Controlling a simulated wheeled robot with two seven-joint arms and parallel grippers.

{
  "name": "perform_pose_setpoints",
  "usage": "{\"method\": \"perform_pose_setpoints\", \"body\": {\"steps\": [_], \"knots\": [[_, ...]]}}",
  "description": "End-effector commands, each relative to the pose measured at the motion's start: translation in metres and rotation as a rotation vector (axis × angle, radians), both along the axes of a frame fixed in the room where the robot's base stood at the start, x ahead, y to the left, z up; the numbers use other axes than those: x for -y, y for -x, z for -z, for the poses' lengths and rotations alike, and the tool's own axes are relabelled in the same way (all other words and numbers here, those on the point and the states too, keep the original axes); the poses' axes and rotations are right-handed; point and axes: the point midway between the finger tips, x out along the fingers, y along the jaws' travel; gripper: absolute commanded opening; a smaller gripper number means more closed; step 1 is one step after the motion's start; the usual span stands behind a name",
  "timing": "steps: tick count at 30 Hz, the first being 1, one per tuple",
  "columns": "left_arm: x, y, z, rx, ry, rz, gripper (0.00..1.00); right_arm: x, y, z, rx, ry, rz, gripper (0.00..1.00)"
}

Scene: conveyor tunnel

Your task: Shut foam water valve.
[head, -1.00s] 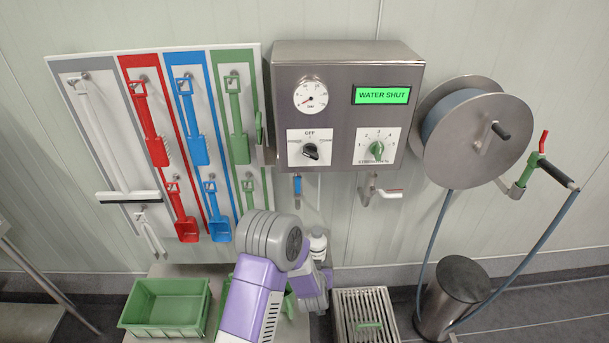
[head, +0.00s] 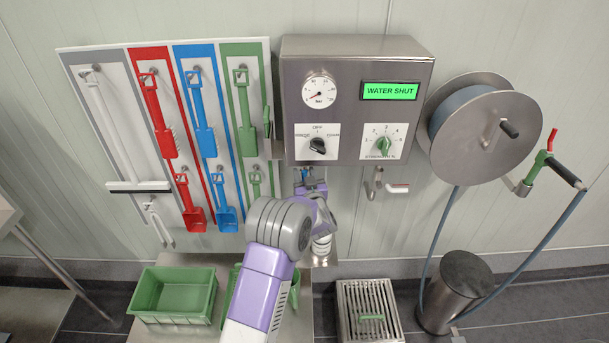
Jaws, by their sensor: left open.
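A steel control box (head: 345,75) hangs on the wall, with a green display (head: 390,91) reading WATER SHUT. A pressure gauge (head: 319,92), a black selector knob (head: 317,146) and a green knob (head: 383,146) are on its front. Below the box's left side is a blue valve handle (head: 299,177), now mostly hidden by my left gripper. My left gripper (head: 311,184) is open, just under the box and close to this handle; I cannot tell whether it touches it. A second valve with a pale lever (head: 397,188) hangs to the right. My right gripper is not in view.
A tool board (head: 133,70) with coloured tools hangs left of the box. A green crate (head: 175,296) and a floor grate (head: 369,314) are below.

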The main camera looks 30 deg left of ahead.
Motion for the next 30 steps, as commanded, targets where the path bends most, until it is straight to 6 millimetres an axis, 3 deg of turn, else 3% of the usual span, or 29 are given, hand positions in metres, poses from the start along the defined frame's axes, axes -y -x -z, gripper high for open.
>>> {"method": "perform_pose_setpoints", "body": {"steps": [8,17,30], "knots": [[-0.0016,-0.0017,-0.0001,-0.001,-0.001,0.001,0.42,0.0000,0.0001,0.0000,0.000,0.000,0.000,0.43],[-0.0014,-0.0015,0.0000,0.000,0.000,0.001,0.00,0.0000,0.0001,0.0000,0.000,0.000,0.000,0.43],[0.0056,-0.0059,0.0004,0.013,0.018,0.014,0.00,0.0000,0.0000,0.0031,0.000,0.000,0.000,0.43]]}}
